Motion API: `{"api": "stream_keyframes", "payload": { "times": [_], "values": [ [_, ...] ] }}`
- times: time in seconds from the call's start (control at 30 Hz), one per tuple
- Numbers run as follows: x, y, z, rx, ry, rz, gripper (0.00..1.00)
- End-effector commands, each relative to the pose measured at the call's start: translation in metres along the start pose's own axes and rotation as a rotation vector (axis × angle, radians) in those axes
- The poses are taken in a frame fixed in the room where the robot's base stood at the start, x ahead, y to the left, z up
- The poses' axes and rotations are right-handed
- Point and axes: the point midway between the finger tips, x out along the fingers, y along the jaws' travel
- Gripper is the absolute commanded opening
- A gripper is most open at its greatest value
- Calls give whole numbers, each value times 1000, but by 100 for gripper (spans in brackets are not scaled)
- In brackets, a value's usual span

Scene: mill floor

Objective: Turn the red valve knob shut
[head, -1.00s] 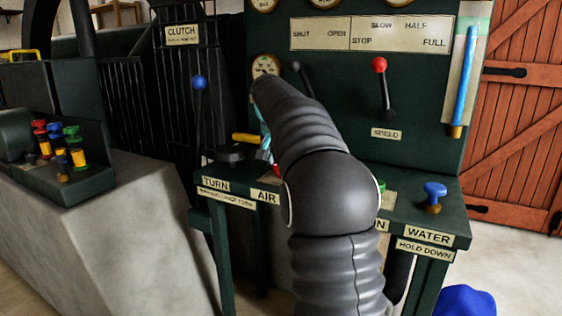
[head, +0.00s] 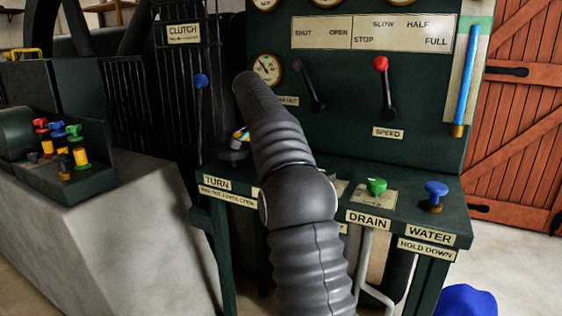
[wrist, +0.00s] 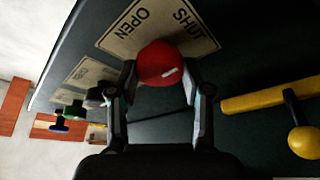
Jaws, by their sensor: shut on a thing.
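The red valve knob (wrist: 162,64) shows in the wrist view, between the two fingers of my gripper (wrist: 161,85). The fingers are shut on it, one on each side. A pale plate (wrist: 122,29) beside the knob reads OPEN and SHUT. A short light mark shows on the knob's face, pointing up and to the right in the wrist view. In the head view my arm covers the red knob and most of my gripper.
The green DRAIN knob (head: 376,186) and blue WATER knob (head: 436,192) stand along the bench (head: 455,217). The red-topped SPEED lever (head: 381,64) is on the panel behind. A yellow bar handle (wrist: 270,95) lies right of my gripper in the wrist view.

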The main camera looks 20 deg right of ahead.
Motion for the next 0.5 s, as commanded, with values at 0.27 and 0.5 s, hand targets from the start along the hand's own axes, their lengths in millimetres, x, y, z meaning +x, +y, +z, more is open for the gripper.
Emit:
{"api": "stream_keyframes", "payload": {
  "times": [0.27, 0.5],
  "values": [
    [1, -1, 0, 79, 0, 34, 14],
    [1, -1, 0, 93, 0, 39, 14]
  ]
}}
